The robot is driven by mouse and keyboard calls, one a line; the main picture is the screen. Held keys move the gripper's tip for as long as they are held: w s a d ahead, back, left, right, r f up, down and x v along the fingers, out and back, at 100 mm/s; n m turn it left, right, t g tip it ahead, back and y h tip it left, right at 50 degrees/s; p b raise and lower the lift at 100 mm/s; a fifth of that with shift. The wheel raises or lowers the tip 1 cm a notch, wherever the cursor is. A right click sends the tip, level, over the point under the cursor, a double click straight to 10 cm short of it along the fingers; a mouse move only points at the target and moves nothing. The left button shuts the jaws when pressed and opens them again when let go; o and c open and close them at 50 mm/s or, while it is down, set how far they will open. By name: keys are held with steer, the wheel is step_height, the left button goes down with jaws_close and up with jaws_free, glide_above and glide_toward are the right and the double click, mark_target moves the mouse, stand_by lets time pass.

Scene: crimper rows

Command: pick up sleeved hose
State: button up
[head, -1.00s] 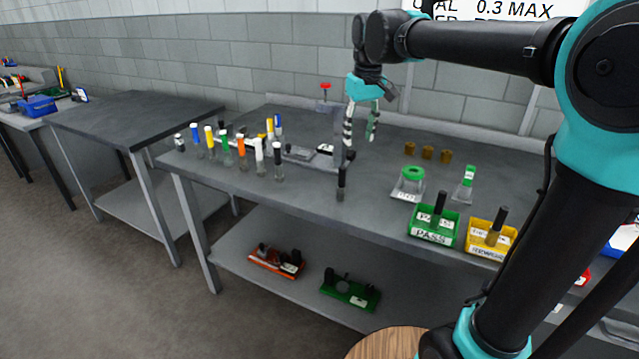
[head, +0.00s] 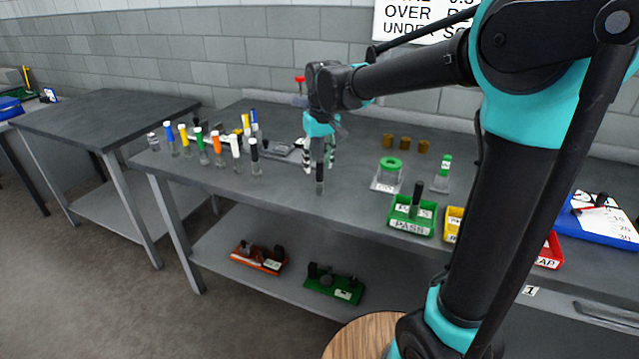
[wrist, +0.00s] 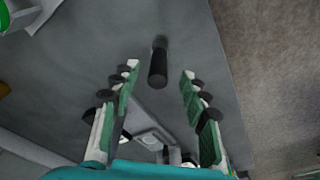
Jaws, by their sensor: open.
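A dark upright piece with a black sleeve, which looks like the sleeved hose (head: 320,180), stands alone near the front edge of the grey bench (head: 350,208). My gripper (head: 320,166) is over it in the head view, pointing down with its fingers open. In the wrist view the black sleeve of the hose (wrist: 158,68) shows between and slightly beyond the open fingertips of my gripper (wrist: 160,72). There is a visible gap on both sides, and nothing is held. I cannot tell exactly how high the fingertips are relative to the top of the hose.
Several upright pieces with coloured tops (head: 203,148) stand on the bench to the left. Brown cylinders (head: 405,144) are behind.

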mark_target(319, 176)
steer(key=shift+w+f, duration=0.15)
steer(key=shift+f, duration=1.2)
steer(key=shift+w+f, duration=0.15)
steer(key=shift+f, duration=1.15)
steer(key=shift+c, duration=0.2)
jaws_close()
